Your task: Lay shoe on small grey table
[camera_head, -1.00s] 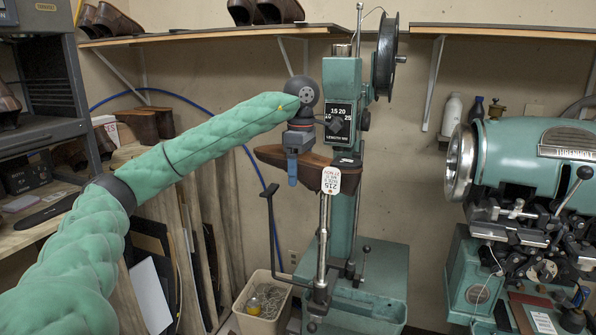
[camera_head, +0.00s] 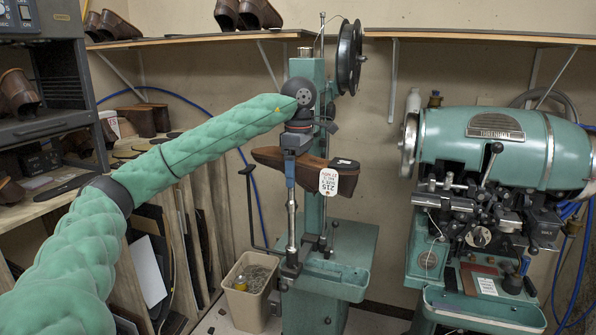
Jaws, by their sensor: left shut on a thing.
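My left gripper (camera_head: 290,166) is shut on a brown leather shoe (camera_head: 315,172) and holds it in the air in front of the green sole stitcher (camera_head: 312,215). The gripper's fingers cover part of the shoe. A white tag (camera_head: 330,183) with printed numbers hangs at the shoe's right side. I cannot make out a small grey table in this view. My right gripper is out of view.
A green machine with a large drum (camera_head: 500,150) stands at the right. A beige bin (camera_head: 250,290) sits on the floor beside the stitcher. Brown shoes (camera_head: 248,14) stand on a wall shelf (camera_head: 200,41). A dark rack (camera_head: 50,126) stands at the left.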

